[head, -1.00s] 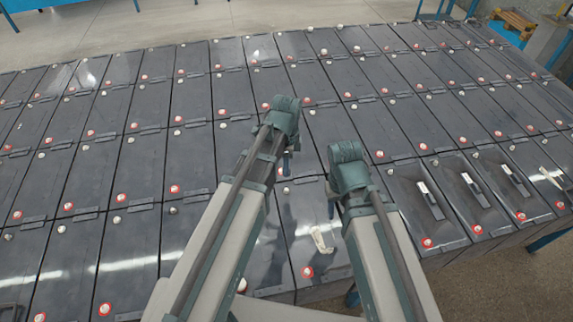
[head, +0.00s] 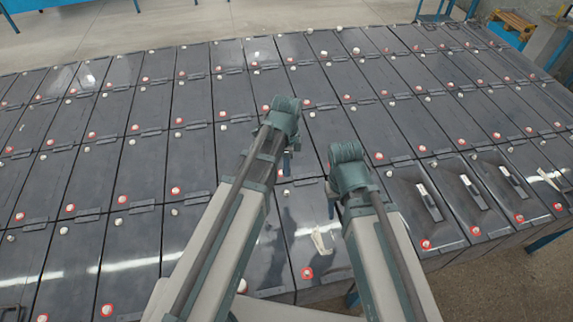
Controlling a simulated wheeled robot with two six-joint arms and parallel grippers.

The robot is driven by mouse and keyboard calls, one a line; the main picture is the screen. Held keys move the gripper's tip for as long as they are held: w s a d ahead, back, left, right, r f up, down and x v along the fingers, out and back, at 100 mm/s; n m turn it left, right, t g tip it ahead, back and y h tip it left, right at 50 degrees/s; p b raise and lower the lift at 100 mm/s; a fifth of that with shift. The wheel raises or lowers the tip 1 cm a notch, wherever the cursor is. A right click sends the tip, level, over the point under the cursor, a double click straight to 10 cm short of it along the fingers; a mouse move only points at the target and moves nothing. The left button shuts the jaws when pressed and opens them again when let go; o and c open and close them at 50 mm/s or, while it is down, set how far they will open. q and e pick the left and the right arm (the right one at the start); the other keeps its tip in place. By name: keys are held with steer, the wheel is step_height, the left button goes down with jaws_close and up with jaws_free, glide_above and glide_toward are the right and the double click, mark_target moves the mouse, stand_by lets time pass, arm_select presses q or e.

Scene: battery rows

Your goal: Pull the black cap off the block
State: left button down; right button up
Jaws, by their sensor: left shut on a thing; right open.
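Dark grey battery blocks stand in rows across the head view. My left gripper (head: 287,165) points down at the block (head: 305,205) in front of me, close to the joint between two rows. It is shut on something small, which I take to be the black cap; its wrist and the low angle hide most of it. My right gripper (head: 331,205) is open and empty above the same block, to the right of the left one. Whether the cap is still seated on the block cannot be told.
Red-ringed and pale round terminals dot the block tops. Several blocks at the right carry raised handles (head: 429,202). Open floor (head: 480,266) shows beyond the front right edge.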

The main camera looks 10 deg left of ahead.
arm_select(q)
steer(key=shift+r, duration=0.1)
steer(key=shift+r+p, duration=2.45)
steer(key=shift+p, duration=0.1)
steer(key=shift+f, duration=0.1)
